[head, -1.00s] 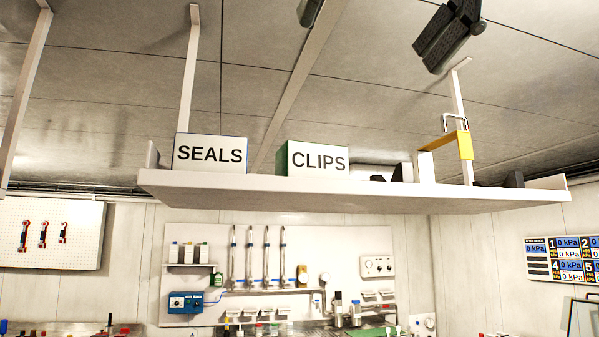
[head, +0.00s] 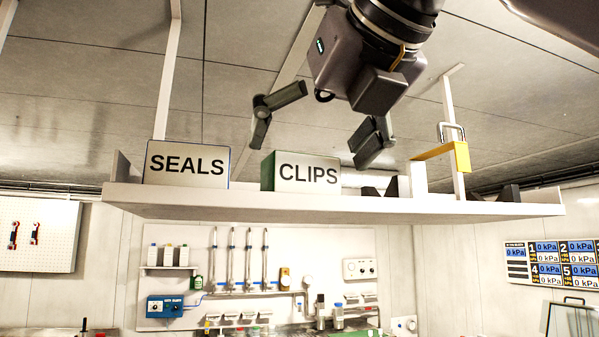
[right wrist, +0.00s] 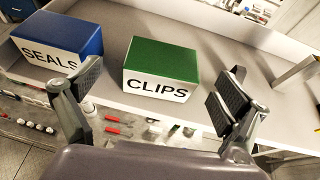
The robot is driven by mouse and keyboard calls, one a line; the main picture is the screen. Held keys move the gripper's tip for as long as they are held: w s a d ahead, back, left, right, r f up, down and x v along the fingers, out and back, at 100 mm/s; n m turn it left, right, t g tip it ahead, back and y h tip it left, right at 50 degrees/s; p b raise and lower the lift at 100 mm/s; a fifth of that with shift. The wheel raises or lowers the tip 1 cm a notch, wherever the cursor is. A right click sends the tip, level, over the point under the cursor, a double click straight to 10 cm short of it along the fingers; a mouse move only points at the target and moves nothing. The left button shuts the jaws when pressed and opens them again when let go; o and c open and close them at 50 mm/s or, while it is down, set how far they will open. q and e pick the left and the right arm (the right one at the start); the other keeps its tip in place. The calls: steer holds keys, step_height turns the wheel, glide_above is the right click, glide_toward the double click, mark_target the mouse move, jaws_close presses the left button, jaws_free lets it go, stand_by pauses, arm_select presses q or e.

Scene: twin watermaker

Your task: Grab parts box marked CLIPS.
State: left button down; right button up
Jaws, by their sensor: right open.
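The CLIPS box (head: 307,173) stands upright on a white hanging shelf (head: 330,207), with a white lettered front and green side. In the right wrist view the CLIPS box (right wrist: 161,70) shows its green top and sits ahead, between the spread fingers. My right gripper (head: 318,130) is open and empty, above and in front of the box, with a finger to each side of it in the picture. It also shows in the right wrist view (right wrist: 157,100). I see no contact with the box. My left gripper is not in view.
The blue-topped SEALS box (head: 187,164) stands left of CLIPS, with a gap between; my left finger is near it in the right wrist view. Shelf hangers (head: 168,75) rise to the ceiling.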

mark_target(308, 154)
steer(key=p+x, duration=0.1)
steer(key=x, duration=0.1)
steer(key=p+x, duration=0.1)
steer(key=x, duration=0.1)
steer(key=shift+w+d+f, duration=0.15)
steer(key=shift+w, duration=0.2)
steer(key=shift+w+f, duration=0.15)
steer(key=shift+w, duration=0.05)
steer(key=shift+s, duration=0.3)
steer(key=shift+c, duration=1.2)
steer(key=c, duration=1.1)
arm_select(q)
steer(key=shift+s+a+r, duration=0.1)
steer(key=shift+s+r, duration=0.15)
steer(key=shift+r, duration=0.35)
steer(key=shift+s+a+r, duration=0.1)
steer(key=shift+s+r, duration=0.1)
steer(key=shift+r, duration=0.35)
